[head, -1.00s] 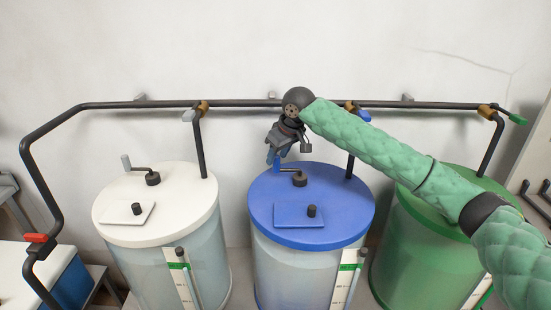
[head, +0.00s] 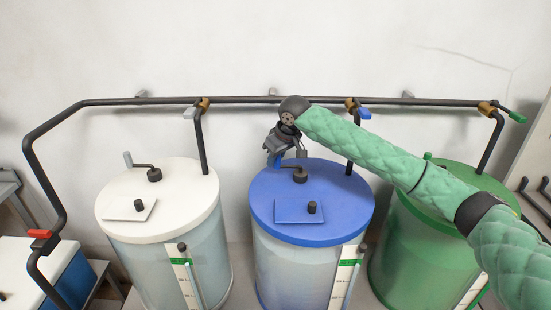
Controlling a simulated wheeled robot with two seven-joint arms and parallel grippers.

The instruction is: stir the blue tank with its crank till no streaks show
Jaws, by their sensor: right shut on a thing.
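The blue tank has a blue lid (head: 338,210) and a translucent body (head: 295,270) in the middle of the view. Its crank (head: 285,167) rises from a dark hub (head: 300,175) on the lid, with a blue handle (head: 275,158) at the left end of the arm. My right gripper (head: 276,152) reaches over from the right and is shut on the blue crank handle. The fingertips are partly hidden. The liquid looks pale through the wall; I cannot clearly make out streaks. My left gripper is not in view.
A white tank (head: 180,215) stands left and a green tank (head: 410,240) right, partly behind my arm. A dark pipe (head: 240,100) with coloured valve levers runs along the wall behind. A blue-and-white box (head: 70,280) sits at lower left.

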